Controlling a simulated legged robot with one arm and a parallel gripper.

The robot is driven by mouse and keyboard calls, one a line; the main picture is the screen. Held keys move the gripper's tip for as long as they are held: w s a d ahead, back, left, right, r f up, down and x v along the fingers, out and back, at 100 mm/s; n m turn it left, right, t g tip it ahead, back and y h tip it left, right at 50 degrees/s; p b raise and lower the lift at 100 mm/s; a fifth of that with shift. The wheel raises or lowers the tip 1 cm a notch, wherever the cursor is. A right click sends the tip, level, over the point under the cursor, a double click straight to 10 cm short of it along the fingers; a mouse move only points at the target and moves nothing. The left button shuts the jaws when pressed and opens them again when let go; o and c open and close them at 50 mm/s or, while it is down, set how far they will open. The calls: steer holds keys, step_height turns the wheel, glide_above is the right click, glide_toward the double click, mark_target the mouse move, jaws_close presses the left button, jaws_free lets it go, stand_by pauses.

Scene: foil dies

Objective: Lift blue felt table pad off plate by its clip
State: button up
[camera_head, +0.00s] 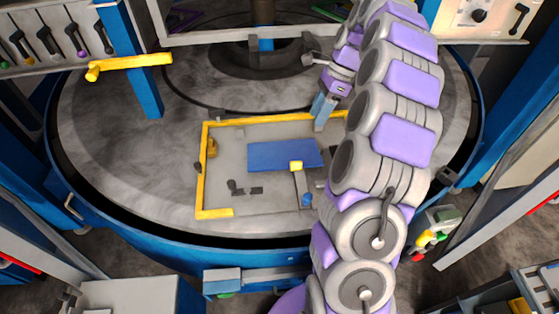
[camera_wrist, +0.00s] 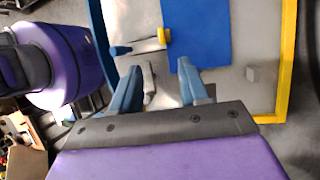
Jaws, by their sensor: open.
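The blue felt pad (camera_head: 272,156) lies flat on the grey plate (camera_head: 228,160) inside a yellow frame. A small yellow clip (camera_head: 296,166) sits at its near edge. In the wrist view the pad (camera_wrist: 205,40) is at top centre, with the clip (camera_wrist: 164,38) at its left edge. My gripper (camera_head: 320,108) is over the far right part of the yellow frame, apart from the pad and clip. In the wrist view my gripper's two blue fingers (camera_wrist: 158,85) are spread apart with nothing held between them. My arm hides the plate's right side.
The yellow frame (camera_head: 204,165) borders the plate on the round grey table (camera_head: 110,150). A grey bar (camera_head: 301,186) and a blue knob (camera_head: 307,200) stand near the clip. A blue post (camera_head: 140,70) with a yellow handle (camera_head: 125,63) rises at left.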

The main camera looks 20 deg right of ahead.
steer(key=b, duration=0.3)
glide_above(294, 162)
steer(key=d, duration=0.3)
step_height(294, 162, down, 10)
steer(key=shift+w+f, duration=0.1)
steer(key=shift+f, duration=0.15)
steer(key=shift+a+f, duration=0.5)
steer(key=shift+a, duration=0.05)
steer(key=x, duration=0.1)
steer(key=b+x, duration=0.1)
steer(key=x, duration=0.2)
steer(key=shift+d+f+b, duration=0.2)
steer(key=shift+f+b, duration=0.1)
steer(key=shift+f, duration=0.1)
steer(key=shift+a, duration=0.1)
jaws_close()
